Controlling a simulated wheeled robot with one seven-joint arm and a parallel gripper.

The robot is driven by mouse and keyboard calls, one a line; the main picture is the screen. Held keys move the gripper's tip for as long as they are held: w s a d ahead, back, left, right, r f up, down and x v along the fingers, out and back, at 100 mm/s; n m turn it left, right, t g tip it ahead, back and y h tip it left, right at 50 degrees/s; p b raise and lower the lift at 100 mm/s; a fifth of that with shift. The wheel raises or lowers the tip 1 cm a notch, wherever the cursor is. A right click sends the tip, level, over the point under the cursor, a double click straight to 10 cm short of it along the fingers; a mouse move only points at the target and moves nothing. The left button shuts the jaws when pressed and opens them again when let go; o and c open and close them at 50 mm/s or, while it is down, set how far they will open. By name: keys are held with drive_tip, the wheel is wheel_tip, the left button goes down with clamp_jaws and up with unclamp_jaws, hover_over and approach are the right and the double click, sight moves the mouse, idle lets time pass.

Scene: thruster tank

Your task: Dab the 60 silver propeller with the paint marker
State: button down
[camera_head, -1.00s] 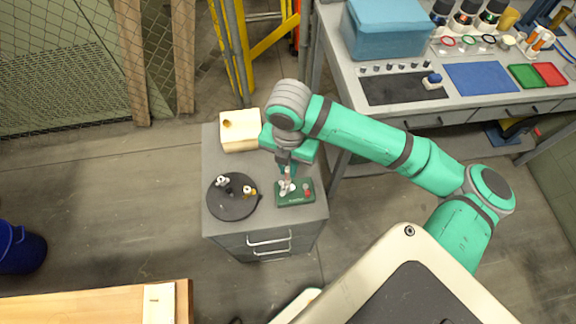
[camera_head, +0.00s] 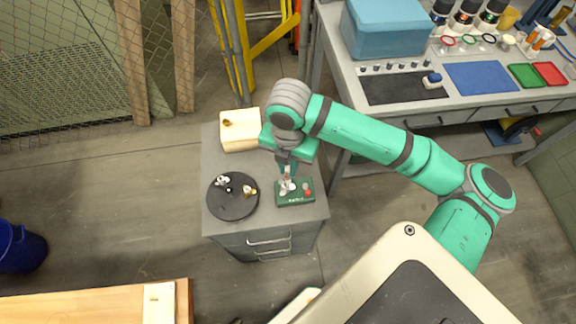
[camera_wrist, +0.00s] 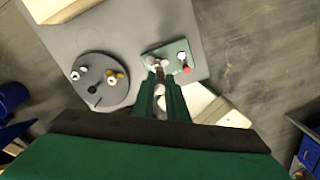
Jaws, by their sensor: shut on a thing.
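My gripper (camera_head: 287,172) points down over a small green base (camera_head: 304,197) on the grey drawer cabinet. It is shut on a slim pale thing, probably the paint marker (camera_wrist: 159,88), seen between the fingers in the wrist view. Whitish rounded parts show just under the fingertips on the base (camera_wrist: 150,60); I cannot tell whether they are a propeller or whether the tip touches them. A dark round disc (camera_head: 232,210) lies left of the base. It bears a silver-white piece (camera_head: 222,181) and a gold piece (camera_head: 249,191). No size numbers are readable.
A cream box (camera_head: 240,135) stands behind the disc. A red knob-like part (camera_head: 308,188) sits on the green base's right side. A workbench (camera_head: 470,110) with a blue bin (camera_head: 388,35) is on the right. The cabinet's front strip is clear.

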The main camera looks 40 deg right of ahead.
drive_tip(key=shift+r, duration=2.4)
